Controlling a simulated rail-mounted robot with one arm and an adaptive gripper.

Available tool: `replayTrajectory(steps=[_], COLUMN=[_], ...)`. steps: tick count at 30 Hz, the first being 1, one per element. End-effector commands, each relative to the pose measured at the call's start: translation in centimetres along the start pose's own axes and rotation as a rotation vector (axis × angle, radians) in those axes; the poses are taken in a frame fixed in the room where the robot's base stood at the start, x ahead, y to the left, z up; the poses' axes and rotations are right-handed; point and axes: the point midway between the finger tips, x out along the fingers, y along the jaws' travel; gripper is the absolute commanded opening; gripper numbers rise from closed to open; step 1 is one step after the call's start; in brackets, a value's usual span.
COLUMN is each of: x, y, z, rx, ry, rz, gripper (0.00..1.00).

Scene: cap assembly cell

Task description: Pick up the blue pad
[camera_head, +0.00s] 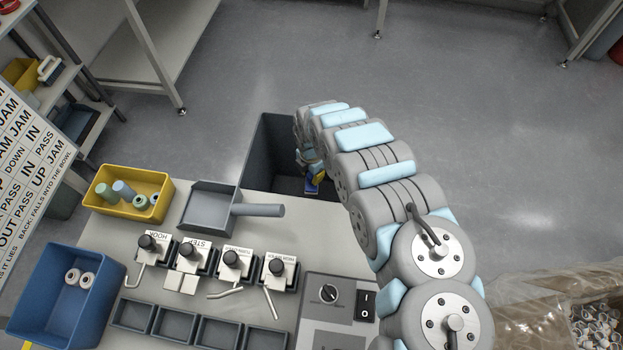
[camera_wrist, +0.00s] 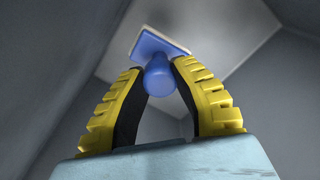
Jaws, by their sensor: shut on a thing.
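The blue pad (camera_wrist: 158,79) has a rounded blue handle and a flat blue plate with a pale face. In the wrist view its handle sits between the tips of my gripper (camera_wrist: 157,69), whose two yellow ribbed fingers with black inner faces are shut on it. In the head view my gripper (camera_head: 312,168) reaches down into the dark grey bin (camera_head: 266,150), and a small part of the blue pad (camera_head: 312,188) shows below it. My arm hides part of the bin. I cannot tell whether the pad touches the bin's floor.
Bin walls surround my gripper closely. A grey dustpan (camera_head: 210,208) lies on the table beside the bin. A yellow bin (camera_head: 104,202) with several rolls, a blue bin (camera_head: 52,285) with white rings, labelled levers (camera_head: 233,263) and a switch box (camera_head: 336,305) stand nearby. Open floor lies beyond.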

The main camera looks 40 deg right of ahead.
Motion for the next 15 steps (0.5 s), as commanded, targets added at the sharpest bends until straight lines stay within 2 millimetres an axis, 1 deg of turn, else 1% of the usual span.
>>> replayTrajectory(steps=[1, 15], x=[-1.9, -13.5], y=[0.0, -0.1], z=[0.2, 0.2], rx=[0.000, 0.001], ry=[-0.002, -0.003], rz=[-0.001, -0.001], gripper=[0.00, 0.00])
